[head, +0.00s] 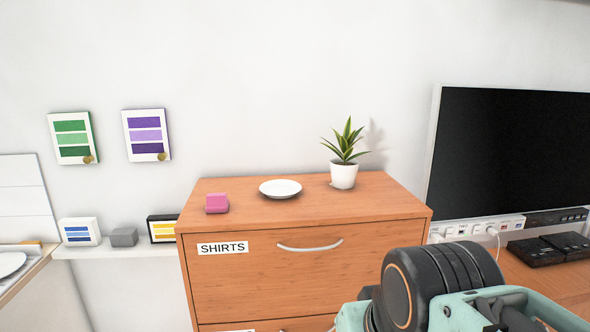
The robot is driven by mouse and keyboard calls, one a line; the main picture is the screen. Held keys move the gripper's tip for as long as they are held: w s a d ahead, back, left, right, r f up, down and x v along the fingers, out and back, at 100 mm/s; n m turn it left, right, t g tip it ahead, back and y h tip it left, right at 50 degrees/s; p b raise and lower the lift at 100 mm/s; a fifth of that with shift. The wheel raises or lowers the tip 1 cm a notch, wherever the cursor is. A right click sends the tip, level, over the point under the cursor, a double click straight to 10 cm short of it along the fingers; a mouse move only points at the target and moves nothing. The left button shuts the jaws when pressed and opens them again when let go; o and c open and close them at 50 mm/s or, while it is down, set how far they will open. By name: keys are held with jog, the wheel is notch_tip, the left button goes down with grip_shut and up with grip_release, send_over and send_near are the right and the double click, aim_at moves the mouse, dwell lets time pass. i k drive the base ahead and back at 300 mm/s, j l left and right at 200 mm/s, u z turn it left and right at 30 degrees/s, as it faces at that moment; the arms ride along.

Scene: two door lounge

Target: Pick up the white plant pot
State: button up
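The white plant pot (343,176) stands upright on top of the wooden drawer cabinet (370,205), towards its back right. A green spiky plant (346,142) grows out of it. My arm shows at the lower right of the head view, in front of the cabinet's right side and apart from the pot. The fingertips of my gripper cannot be made out, so its opening is hidden.
A white plate (280,188) and a pink block (217,203) sit left of the pot on the cabinet top. A large black screen (510,150) stands to the right. The wall is close behind. The cabinet top's front right is clear.

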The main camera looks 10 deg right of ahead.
aim_at(344, 171)
jog(key=i+l+u, duration=0.1)
jog(key=i+l, duration=0.15)
jog(key=i+l+u, duration=0.1)
jog(key=i+l, duration=0.15)
jog(key=l, duration=0.2)
jog(key=i+l, duration=0.2)
jog(key=l, duration=0.2)
jog(key=j+u, duration=0.05)
